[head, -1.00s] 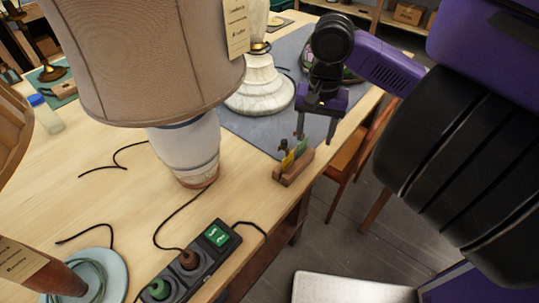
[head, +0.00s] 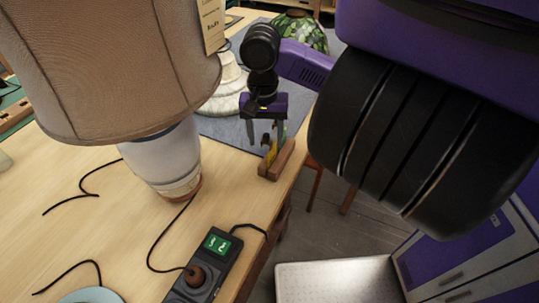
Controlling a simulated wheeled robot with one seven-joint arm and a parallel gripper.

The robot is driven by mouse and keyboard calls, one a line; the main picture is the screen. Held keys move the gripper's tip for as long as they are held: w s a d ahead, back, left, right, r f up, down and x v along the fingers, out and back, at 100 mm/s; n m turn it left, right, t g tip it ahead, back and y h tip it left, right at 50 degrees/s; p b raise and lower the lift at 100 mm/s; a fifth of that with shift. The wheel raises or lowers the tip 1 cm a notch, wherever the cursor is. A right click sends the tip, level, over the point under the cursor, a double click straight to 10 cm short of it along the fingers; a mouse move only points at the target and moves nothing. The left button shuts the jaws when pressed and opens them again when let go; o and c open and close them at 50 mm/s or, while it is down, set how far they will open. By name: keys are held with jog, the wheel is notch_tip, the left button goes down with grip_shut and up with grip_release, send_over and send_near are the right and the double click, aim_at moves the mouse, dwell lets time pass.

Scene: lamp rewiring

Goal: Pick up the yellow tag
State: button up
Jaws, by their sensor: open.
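The yellow tag (head: 271,153) stands in a small wooden holder (head: 282,163) near the table's right edge. Only a small part of it shows. A darker tag or piece seems to stand beside it, too small to make out. My gripper (head: 266,140) points down over the holder with its two fingers apart and nothing seen between them. Its fingertips are just above and around the tag's top in the picture. I cannot tell whether they touch it.
A large lamp with a brown shade (head: 110,70) and white base (head: 168,160) stands left of the holder. A white lamp base (head: 226,92) stands behind on a grey mat (head: 225,130).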

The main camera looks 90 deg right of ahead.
jog(key=shift+f, duration=0.65)
grip_shut()
